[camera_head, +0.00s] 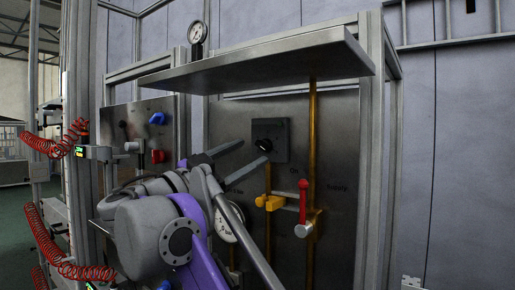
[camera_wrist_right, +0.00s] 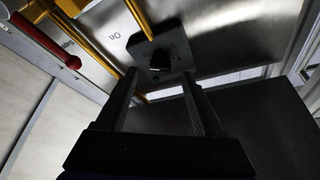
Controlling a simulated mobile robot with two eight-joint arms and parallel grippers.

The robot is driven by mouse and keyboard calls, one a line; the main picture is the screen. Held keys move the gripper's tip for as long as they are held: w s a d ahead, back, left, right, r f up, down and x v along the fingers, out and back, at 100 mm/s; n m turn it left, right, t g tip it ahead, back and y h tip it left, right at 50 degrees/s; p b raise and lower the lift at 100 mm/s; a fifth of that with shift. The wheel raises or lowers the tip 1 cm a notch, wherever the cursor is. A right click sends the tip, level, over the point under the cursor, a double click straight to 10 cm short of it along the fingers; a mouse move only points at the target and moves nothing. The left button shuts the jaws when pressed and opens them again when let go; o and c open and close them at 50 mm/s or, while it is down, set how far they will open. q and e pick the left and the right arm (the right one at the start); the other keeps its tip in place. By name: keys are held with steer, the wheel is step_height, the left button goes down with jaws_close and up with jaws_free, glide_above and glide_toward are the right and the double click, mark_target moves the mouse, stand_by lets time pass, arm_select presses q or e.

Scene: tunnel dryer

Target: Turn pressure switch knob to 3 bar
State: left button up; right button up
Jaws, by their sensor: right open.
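A black rotary knob (camera_head: 263,146) sits on a dark square plate (camera_head: 283,134) fixed to the metal panel. I cannot read a scale or a 3 bar mark on it. My right gripper (camera_head: 252,152) is open, its two fingers pointing at the knob from the left. In the right wrist view the knob (camera_wrist_right: 160,63) shows between and just past the tips of the open right gripper (camera_wrist_right: 159,74). No contact with the knob can be made out. My left gripper is not in view.
A metal shelf (camera_head: 265,63) overhangs the panel. A brass pipe (camera_head: 312,130) and a red-handled lever (camera_head: 303,200) stand right of the knob. Red coiled hoses (camera_head: 45,235) hang at left.

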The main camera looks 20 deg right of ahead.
mark_target(259, 147)
steer(key=shift+x, duration=1.9)
jaws_close()
